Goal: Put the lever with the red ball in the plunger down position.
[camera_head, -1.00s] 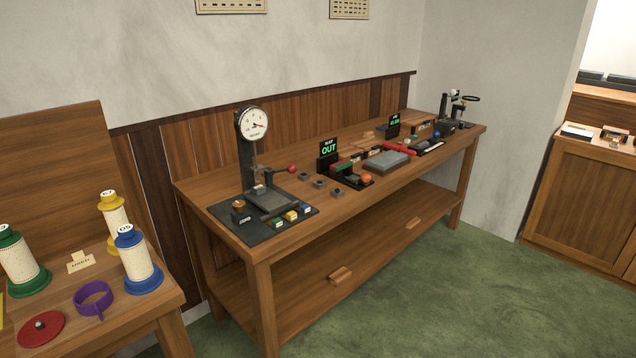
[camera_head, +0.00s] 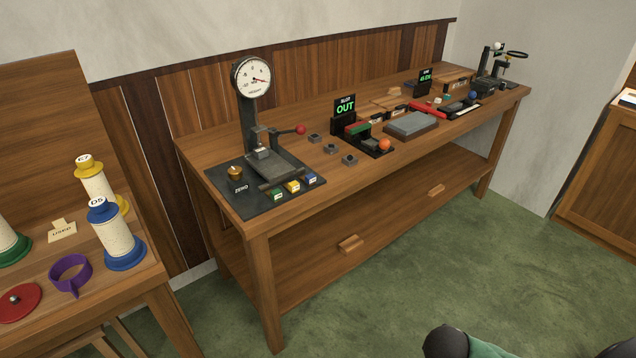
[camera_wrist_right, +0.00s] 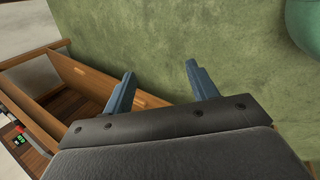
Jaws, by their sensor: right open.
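The lever with the red ball (camera_head: 300,130) sticks out to the right from the dial gauge stand (camera_head: 247,118) on the long wooden bench. The lever looks close to level, tipped slightly up toward the ball. The round dial (camera_head: 254,78) tops the stand, and a dark plate lies below the plunger area. Small blocks with green, yellow and blue sit at the plate's front edge. My right gripper (camera_wrist_right: 158,82) shows in the right wrist view, open and empty above the green floor, away from the lever. My left gripper is in no view.
The bench (camera_head: 216,145) has a lower shelf and its front edge faces me. Small grey blocks, an "OUT" display (camera_head: 345,107) and a grey slab (camera_head: 411,125) stand right of the gauge. A table with spools (camera_head: 112,235) is at left. Green floor (camera_head: 400,280) in front is clear.

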